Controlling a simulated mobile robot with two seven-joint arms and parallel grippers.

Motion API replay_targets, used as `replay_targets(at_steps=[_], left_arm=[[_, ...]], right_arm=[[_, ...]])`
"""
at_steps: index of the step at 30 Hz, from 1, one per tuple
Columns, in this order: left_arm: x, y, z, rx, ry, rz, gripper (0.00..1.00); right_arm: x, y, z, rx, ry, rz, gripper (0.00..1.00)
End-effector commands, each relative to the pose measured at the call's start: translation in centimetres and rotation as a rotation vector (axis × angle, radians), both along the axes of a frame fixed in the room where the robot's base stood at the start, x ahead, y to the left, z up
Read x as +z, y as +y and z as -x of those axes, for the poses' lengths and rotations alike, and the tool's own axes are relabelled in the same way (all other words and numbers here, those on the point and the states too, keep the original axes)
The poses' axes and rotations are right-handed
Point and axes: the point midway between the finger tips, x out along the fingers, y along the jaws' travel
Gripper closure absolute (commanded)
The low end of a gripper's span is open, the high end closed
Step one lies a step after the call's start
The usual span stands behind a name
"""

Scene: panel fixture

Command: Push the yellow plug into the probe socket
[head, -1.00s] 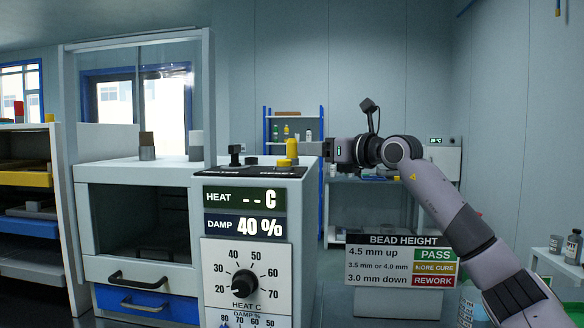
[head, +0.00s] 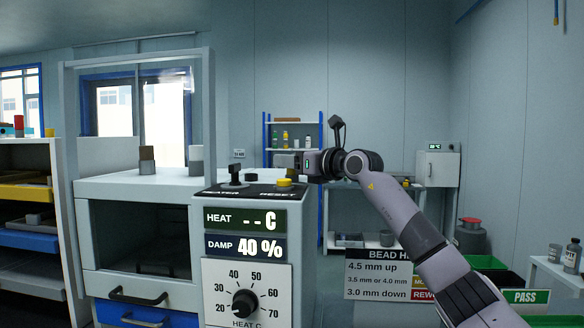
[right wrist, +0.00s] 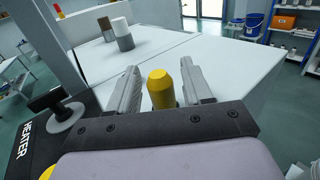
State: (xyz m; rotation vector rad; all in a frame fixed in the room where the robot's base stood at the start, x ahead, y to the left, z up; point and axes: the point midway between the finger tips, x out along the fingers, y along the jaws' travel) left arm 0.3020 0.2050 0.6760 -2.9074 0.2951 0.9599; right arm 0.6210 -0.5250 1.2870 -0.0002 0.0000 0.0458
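The yellow plug (right wrist: 160,88) is in the right wrist view, upright between the two grey fingers of my right gripper (right wrist: 160,85). The fingers are apart, with a narrow gap on each side of the plug. In the head view my right gripper (head: 298,164) is at the right end of the console top, just behind and above the yellow reset button (head: 284,183). The plug is hidden there. The probe socket cannot be made out, and the plug's lower end is hidden. My left gripper is not in view.
A black heater lever (head: 235,174) stands left of the reset button on the console (head: 300,230). Grey cylinders (head: 196,160) stand on the white cabinet top behind. A bead height sign (head: 375,275) is low on the right, beyond my arm.

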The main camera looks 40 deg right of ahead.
Motion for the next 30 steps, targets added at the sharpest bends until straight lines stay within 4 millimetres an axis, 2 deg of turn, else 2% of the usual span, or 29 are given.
replay_targets(at_steps=[1, 3, 4, 14, 20, 26, 30], left_arm=[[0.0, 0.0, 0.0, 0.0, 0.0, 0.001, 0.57], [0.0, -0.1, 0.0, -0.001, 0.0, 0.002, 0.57], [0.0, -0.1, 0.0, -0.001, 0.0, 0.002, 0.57], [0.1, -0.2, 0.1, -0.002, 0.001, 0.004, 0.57], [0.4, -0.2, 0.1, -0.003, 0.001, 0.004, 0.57], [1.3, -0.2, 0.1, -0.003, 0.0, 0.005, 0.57], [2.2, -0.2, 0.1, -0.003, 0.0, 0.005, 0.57]], right_arm=[[0.0, 0.0, 0.0, 0.0, 0.0, 0.0, 0.68], [0.0, 0.0, 0.0, 0.0, 0.0, 0.0, 0.91], [0.0, 0.0, 0.0, 0.0, 0.0, 0.0, 0.99], [0.2, 0.0, 0.0, 0.0, -0.001, -0.001, 0.99], [1.4, 0.0, 0.0, 0.001, -0.003, -0.002, 0.99], [4.7, 0.0, 0.1, 0.001, -0.006, -0.002, 0.99], [8.2, 0.0, 0.1, 0.001, -0.006, -0.003, 0.99]])
